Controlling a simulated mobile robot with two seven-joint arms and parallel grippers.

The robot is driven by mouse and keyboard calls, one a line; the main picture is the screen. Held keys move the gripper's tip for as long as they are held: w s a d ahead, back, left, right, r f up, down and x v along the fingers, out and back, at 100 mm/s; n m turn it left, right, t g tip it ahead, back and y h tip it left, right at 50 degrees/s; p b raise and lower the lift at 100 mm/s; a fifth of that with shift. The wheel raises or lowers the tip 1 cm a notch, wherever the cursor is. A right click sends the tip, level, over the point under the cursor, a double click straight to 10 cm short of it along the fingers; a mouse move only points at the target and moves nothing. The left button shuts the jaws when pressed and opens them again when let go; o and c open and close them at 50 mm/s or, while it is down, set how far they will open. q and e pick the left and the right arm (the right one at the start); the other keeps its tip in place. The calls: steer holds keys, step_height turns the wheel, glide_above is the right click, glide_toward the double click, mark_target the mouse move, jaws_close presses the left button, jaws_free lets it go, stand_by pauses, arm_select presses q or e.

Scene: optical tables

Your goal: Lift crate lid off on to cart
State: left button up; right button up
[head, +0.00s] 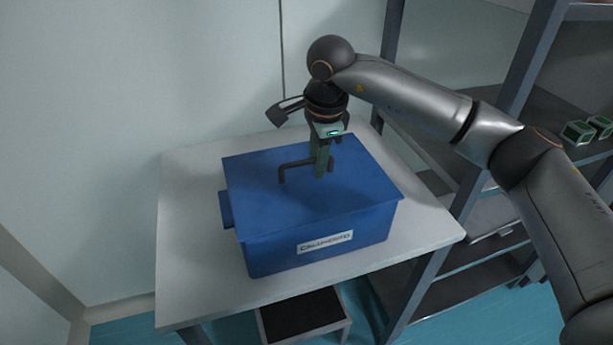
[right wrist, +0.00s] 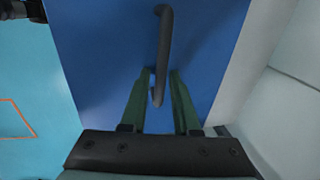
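The blue crate (head: 320,257) stands on a pale table with a white label on its front. Its flat blue lid (head: 262,200) lies on top and looks closed. A dark bar handle (head: 284,175) rises from the lid; it also shows in the right wrist view (right wrist: 165,40). My right gripper (head: 321,174) points down over the lid. Its green fingers (right wrist: 163,75) stand apart on either side of the handle, with a narrow gap visible on each side. The fingers partly hide the handle's far end in the head view. My left gripper is not in view. No thing is clearly recognizable as the cart.
The pale table (head: 185,255) has bare strips around the crate. A grey shelf rack (head: 520,85) with small green-topped boxes (head: 578,132) stands at the right. A low dark-topped stand (head: 303,316) is below the table's front edge. A wall is behind.

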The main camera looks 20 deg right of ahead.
jaws_close()
stand_by(1.4)
